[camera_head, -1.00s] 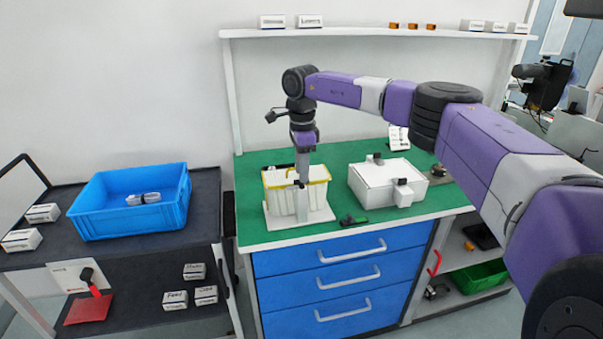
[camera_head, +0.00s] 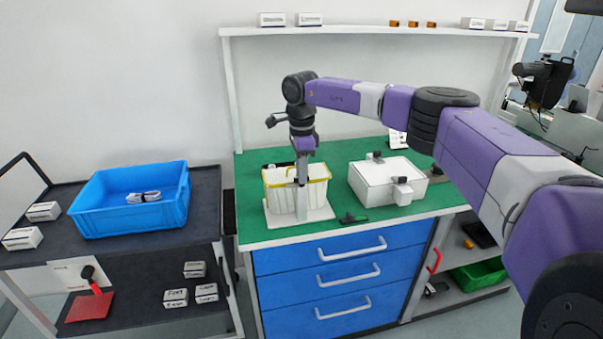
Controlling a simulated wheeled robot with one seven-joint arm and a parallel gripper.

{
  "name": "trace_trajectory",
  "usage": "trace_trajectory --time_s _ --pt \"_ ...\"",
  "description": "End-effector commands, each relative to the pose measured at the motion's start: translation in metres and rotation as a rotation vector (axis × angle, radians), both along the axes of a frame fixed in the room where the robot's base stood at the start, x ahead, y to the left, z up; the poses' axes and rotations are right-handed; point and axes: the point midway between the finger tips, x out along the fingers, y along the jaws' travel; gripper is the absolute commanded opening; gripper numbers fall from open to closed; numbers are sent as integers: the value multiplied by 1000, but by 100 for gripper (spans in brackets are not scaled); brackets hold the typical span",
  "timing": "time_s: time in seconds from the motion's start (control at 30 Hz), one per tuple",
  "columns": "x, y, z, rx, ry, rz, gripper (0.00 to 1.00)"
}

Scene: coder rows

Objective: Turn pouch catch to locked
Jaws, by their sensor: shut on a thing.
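The pouch (camera_head: 317,193) is a whitish bag with a yellow rim. It stands upright in a white holder (camera_head: 318,214) on the green bench top. A grey-white post stands at the front of the holder, before the pouch. My gripper (camera_head: 302,180) points down at the front of the pouch's rim, at the top of this post. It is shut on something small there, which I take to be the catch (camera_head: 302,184). The fingers hide most of the catch, so its turn position cannot be made out.
A white box (camera_head: 375,185) with dark-topped fittings stands right of the pouch. A small dark and green item (camera_head: 352,219) lies between them near the front edge. A blue crate (camera_head: 130,218) is on the dark cart at left. A shelf (camera_head: 370,32) runs above.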

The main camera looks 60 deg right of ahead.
Motion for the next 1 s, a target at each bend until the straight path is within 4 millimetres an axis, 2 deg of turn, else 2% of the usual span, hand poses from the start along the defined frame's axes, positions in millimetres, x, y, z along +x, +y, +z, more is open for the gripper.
trace_trajectory --time_s 0.37,1.0 --pt "0 0 2 1 0 -188 0" --pt "0 0 4 1 0 -791 0"
